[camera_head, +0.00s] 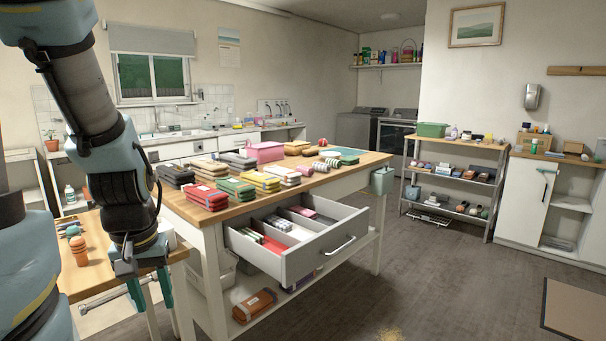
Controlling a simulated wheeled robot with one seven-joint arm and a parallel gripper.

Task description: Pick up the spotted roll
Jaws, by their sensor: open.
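I cannot single out the spotted roll with certainty at this size. Small pale, patterned pieces (326,164) lie on the wooden island top (222,222) near its right part, but their pattern is not clear. The open drawer (318,256) under the top holds folded or rolled cloths in compartments, including red ones (273,246) and a pink one (303,211). My gripper (150,291) hangs pointing down at the lower left, with its teal fingers apart and nothing seen between them. It is left of the island, clear of the cloths.
Several folded cloth stacks (208,196) crowd the island top. A lower shelf holds a brown bundle (254,305). A wooden side table (95,255) with an orange pot-like object (78,250) stands at left. The floor right of the island is mostly clear.

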